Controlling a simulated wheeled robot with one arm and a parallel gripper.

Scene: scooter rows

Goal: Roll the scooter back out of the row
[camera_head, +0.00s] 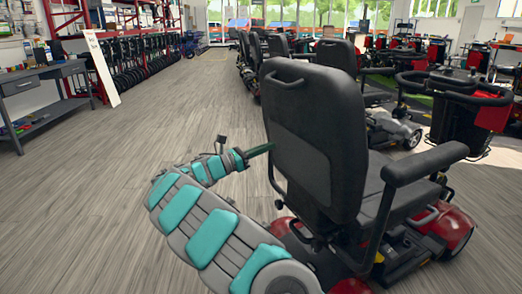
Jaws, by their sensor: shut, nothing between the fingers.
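A red mobility scooter with a black seat (318,135) stands close in front, right of centre, seen from behind. Its backrest has a handle slot at the top, and its red body (455,228) and armrest (425,163) show low and at the right. My gripper (262,150) reaches in from the lower left to the left edge of the backrest. Its narrow fingers look shut with nothing in them. The tip is at the backrest's edge; I cannot tell whether it touches. The scooter's lower left side is partly hidden behind my arm.
A row of scooters (275,45) runs away beyond the seat, and more scooters (395,125) stand at the right. A grey workbench (40,75), a leaning white board (101,68) and red racking (75,15) line the left. The wooden floor (165,105) between is clear.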

